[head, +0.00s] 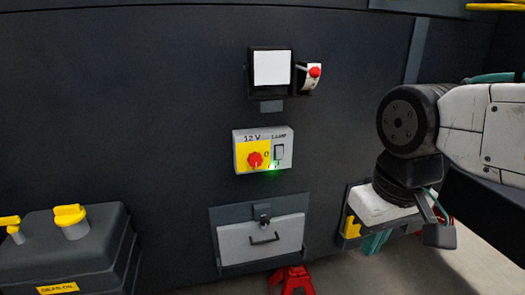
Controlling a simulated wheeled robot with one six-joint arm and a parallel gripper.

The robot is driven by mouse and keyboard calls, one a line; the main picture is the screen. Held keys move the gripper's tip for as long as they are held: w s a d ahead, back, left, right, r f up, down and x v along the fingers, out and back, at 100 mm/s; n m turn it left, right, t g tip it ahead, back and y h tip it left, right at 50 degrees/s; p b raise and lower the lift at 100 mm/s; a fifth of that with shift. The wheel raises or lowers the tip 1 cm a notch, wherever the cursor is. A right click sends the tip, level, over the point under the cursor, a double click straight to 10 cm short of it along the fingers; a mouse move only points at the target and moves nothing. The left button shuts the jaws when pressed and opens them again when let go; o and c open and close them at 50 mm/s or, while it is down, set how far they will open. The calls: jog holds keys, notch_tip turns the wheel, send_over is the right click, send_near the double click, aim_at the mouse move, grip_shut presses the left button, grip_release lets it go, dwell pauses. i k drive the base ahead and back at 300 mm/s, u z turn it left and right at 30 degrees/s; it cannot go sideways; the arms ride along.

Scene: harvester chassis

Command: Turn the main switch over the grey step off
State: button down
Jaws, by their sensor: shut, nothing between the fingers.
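A light grey box (284,136) marked "12V" and "LAMP" is on the dark wall, near the middle of the head view. On its yellow plate is a red rotary switch (255,161), with a "0" to its upper right. Which way the knob points is too small to tell surely. A green light glows at the box's lower edge. Below is a grey panel (260,240) with a dark handle and a latch, apparently the grey step. My gripper (438,236) is at the right, below my wrist, well away from the switch. It appears shut and empty.
Above the box are a white panel (272,68) and a red button (314,71). A dark tank (75,250) with yellow caps stands at lower left. A red stand (291,280) is below the panel.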

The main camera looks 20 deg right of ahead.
aim_at(255, 160)
jog(key=k, duration=1.15)
jog(key=u, duration=0.65)
jog(key=i, duration=0.85)
jog(key=z, duration=0.7)
